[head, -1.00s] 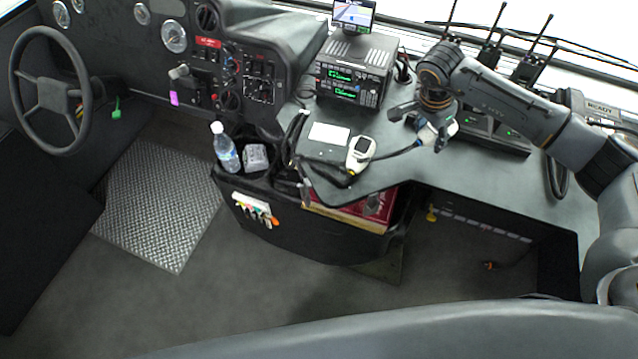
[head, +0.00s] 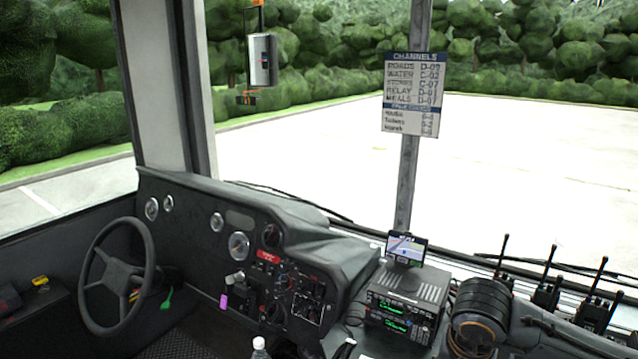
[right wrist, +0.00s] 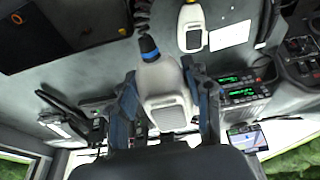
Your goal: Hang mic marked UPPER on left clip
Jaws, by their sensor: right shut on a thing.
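My right gripper (right wrist: 165,112) is shut on a white handheld mic with a blue collar (right wrist: 165,95) in the right wrist view. The mic's dark coiled cord runs up out of the picture. A second white mic with a yellow collar (right wrist: 191,27) lies on the dark counter in that view. I cannot read a marking on either mic. The radio stack (head: 400,310) with green displays stands low in the head view. It also shows in the right wrist view (right wrist: 240,92). I cannot make out the clips. My left gripper is in neither view.
A small screen (head: 405,248) stands above the radios. A channel sign (head: 411,95) hangs on the window post. Several handheld radios with antennas (head: 547,290) stand at the right. My right arm crosses the lower right. A white card (right wrist: 231,33) lies beside the second mic.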

